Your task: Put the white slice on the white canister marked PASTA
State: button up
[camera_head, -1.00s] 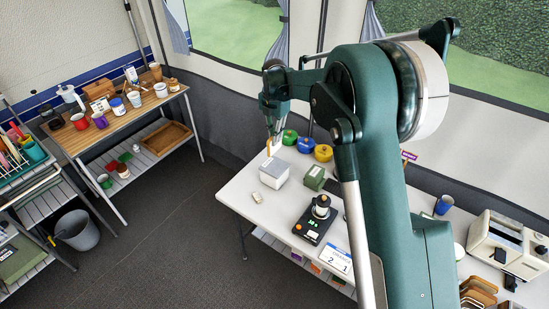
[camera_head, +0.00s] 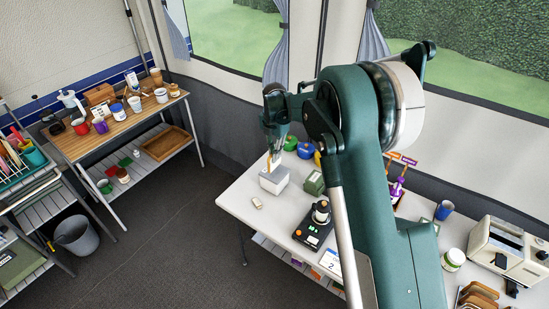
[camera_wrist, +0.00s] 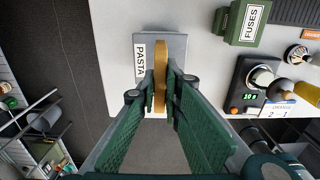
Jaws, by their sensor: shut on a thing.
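My gripper (camera_head: 272,150) is shut on the slice, which shows edge-on as a tan strip in the wrist view (camera_wrist: 160,75) and as a small tan sliver in the head view (camera_head: 270,161). The slice is upright between the fingers; its broad faces are hidden. The white canister (camera_head: 275,182) is a box near the table's far left corner. In the wrist view its top (camera_wrist: 176,45) looks grey, with the PASTA label along its left side. The slice is over the canister top, its lower edge close to it. I cannot tell whether they touch.
A green FUSES box (camera_head: 314,183) stands right of the canister. Green and blue lidded pots stand behind. Bare tabletop (camera_head: 240,205) lies to the left.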

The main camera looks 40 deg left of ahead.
jog(key=shift+f, duration=1.1)
jog(key=shift+f, duration=0.15)
jog(key=o, duration=0.7)
jog(key=shift+r, duration=0.25)
notch_tip(320, 180, up, 12)
jog(key=shift+f, duration=0.1)
dwell(0.5)
